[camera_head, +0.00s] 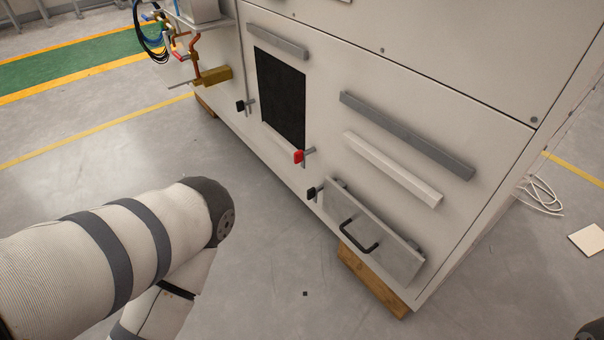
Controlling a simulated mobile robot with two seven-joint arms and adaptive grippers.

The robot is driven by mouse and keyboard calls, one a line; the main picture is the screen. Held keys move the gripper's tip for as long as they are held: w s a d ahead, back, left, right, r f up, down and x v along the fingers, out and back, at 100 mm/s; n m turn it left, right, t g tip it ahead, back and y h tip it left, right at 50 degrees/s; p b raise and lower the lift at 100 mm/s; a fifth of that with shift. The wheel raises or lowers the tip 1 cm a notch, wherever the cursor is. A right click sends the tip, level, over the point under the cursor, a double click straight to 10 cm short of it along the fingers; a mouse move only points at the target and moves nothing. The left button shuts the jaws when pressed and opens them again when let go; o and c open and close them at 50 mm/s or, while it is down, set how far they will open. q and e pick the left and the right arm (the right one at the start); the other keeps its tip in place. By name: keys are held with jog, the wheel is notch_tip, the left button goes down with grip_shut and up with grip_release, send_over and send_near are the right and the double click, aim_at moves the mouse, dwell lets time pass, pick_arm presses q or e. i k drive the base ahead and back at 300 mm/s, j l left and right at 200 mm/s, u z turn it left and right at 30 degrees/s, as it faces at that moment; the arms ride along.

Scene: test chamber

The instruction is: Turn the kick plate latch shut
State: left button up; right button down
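A grey plate (365,228) with a black bar handle (358,235) sits low on the front of a large white cabinet (320,75). It looks like the kick plate. A small black-knobbed latch (313,193) is beside the plate's upper left end; its exact turn is too small to tell. A similar latch with a red knob (299,157) is above it, at the lower corner of a black panel. Another black-knobbed latch (242,106) is left of that panel. My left arm comes in from the left, apart from the cabinet; its gripper is not in view. My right gripper is not in view.
Grey bars (405,135) and a white bar (392,168) stick out from the cabinet front. Pipes with a brass block (214,76) project at the upper left. Wooden blocks (372,280) support the cabinet. The grey floor (285,260) before it is mostly clear.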

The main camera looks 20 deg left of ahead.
aim_at(312, 193)
jog(key=j+z, duration=0.2)
jog(key=j, duration=1.3)
